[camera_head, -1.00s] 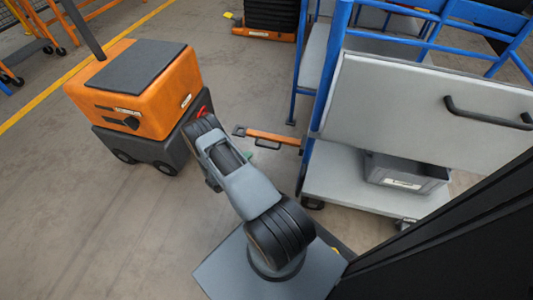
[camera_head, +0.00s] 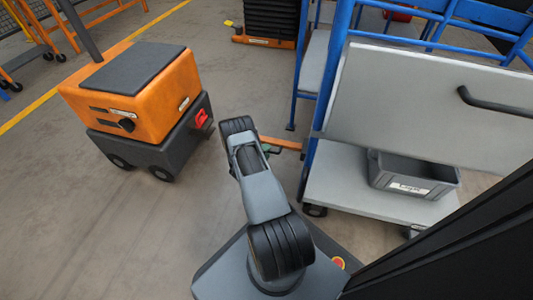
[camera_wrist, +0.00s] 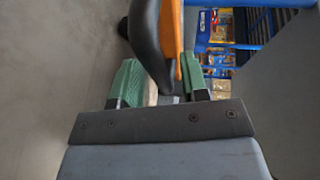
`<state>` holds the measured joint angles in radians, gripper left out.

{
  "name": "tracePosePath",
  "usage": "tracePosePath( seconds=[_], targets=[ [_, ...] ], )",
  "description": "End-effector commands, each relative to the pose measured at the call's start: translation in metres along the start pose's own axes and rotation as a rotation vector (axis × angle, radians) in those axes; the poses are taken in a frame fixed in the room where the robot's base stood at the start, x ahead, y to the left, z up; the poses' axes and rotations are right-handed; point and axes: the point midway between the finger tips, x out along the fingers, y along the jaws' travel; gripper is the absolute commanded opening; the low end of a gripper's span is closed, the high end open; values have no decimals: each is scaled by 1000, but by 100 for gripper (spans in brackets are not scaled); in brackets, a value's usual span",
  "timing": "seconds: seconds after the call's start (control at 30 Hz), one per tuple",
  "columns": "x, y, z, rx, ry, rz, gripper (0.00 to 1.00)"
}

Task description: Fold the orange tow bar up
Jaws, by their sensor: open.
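The orange tow bar (camera_head: 284,143) sticks out low from the left side of the blue-framed cart (camera_head: 309,150). In the head view my arm hides most of it. In the wrist view the orange bar (camera_wrist: 173,35) and its black handle (camera_wrist: 147,42) show close up, reaching down between my green fingertips. My gripper (camera_wrist: 160,82) is open, with one finger on each side of the bar and handle. I cannot tell whether either finger touches them. In the head view a bit of green fingertip (camera_head: 273,151) shows beside the bar.
An orange and grey tug (camera_head: 135,95) with a red coupling (camera_head: 202,118) stands to the left. The cart carries a grey bin (camera_head: 415,176) on its lower deck and a pale panel with a black handle (camera_head: 495,108). The floor at lower left is clear.

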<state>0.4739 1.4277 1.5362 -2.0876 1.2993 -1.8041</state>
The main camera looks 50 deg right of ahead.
Motion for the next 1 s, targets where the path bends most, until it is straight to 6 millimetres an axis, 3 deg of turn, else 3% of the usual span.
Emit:
tracePosePath(
  seconds=[0.4, 0.83, 1.0],
  targets=[
    [6, 0, 0, 0, -1, 0, 41],
    [6, 0, 0, 0, 0, 0, 1],
    [6, 0, 0, 0, 0, 1, 0]
  ],
)
